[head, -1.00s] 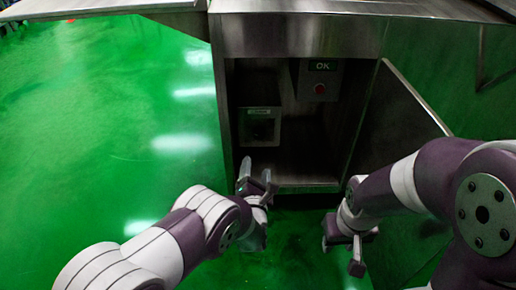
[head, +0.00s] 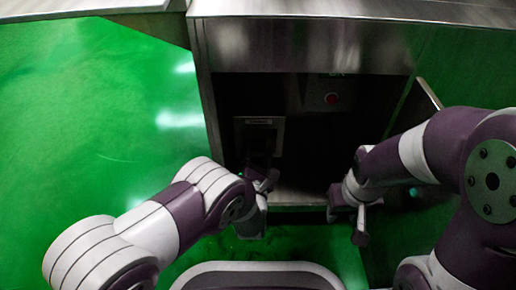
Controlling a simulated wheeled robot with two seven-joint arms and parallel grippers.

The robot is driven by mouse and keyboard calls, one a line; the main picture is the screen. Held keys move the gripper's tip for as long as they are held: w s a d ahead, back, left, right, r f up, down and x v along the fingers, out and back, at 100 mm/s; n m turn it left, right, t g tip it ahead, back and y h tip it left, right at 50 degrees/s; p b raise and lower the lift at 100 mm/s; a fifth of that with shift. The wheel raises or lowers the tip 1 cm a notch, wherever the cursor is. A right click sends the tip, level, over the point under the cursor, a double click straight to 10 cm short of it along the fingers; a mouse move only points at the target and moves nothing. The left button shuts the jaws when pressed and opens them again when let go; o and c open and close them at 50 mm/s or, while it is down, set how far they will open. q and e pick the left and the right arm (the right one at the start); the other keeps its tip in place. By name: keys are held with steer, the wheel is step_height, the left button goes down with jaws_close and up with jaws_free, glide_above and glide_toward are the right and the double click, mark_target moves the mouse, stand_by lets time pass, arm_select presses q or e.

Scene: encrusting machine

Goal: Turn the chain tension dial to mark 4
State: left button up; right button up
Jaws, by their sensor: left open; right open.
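The panel that appears to carry the dial (head: 259,123) is a small grey-framed plate on the left inside the dark cabinet recess. Its lower part is dark, and I cannot make out the dial's marks or pointer. My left gripper (head: 262,178) is open just below the panel, at the recess's front, with its fingers pointing up toward it. It looks empty, and I cannot tell whether it touches anything. My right gripper (head: 347,215) is open and empty, low at the right of the recess, apart from the panel.
A red button (head: 332,99) sits on a box at the right inside the recess. The metal cabinet (head: 300,45) overhangs the opening. An open door (head: 428,95) stands at the right. Green floor (head: 90,120) is clear at the left.

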arm_select(q)
steer(key=c, duration=1.1)
steer(key=shift+o, duration=0.2)
steer(key=shift+r, duration=0.1)
